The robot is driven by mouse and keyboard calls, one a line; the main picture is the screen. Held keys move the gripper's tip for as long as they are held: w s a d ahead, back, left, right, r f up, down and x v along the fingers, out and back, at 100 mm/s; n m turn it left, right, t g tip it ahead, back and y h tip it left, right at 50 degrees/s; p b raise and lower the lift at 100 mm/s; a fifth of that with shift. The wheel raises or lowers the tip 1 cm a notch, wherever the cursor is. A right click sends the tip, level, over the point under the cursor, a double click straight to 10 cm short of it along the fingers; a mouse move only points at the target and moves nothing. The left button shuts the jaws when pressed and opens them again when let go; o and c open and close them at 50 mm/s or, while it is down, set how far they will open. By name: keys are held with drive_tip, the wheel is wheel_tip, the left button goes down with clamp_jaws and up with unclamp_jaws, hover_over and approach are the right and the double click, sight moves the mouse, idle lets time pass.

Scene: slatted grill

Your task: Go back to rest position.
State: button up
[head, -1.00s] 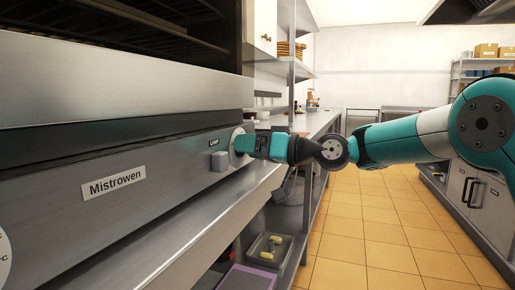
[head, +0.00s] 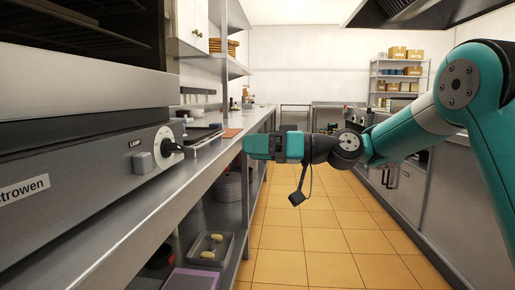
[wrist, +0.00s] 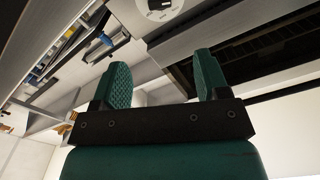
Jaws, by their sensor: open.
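My gripper (head: 248,146) is at the end of my teal arm in the head view, pointing left toward the grill's front panel (head: 100,180). It is clear of the panel, in front of the counter edge. In the wrist view the two teal fingers (wrist: 163,82) stand apart with nothing between them. A black knob on a round white plate marked LAMP (head: 172,147) is on the panel, left of my gripper. A knob on a white plate also shows at the top of the wrist view (wrist: 165,5).
A steel counter (head: 190,185) runs along the left, with a tray of yellow items (head: 211,250) on the shelf below. Steel cabinets (head: 428,200) stand on the right. The tiled floor (head: 305,235) between is clear.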

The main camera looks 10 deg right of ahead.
idle(0.3)
drive_tip(key=s+a+f+g+h, duration=0.2)
drive_tip(key=s+a+f+h, duration=0.1)
drive_tip(key=s+a, duration=0.3)
drive_tip(key=s+d+f+m+g+h, duration=0.1)
drive_tip(key=s+d+f+h, duration=0.25)
drive_tip(key=s, duration=0.45)
drive_tip(key=s+d+f+m+g+h, duration=0.1)
drive_tip(key=s+d+f+g+h, duration=0.15)
drive_tip(key=s+f, duration=0.4)
drive_tip(key=s+d+f+g+h, duration=0.1)
drive_tip(key=s+d+f+h, duration=0.2)
drive_tip(key=s, duration=0.7)
wheel_tip(320, 180, up, 29)
drive_tip(key=a+p, duration=0.1)
drive_tip(key=p, duration=2.7)
drive_tip(key=shift+m+h+p, duration=0.3)
drive_tip(key=shift+h+p, duration=0.1)
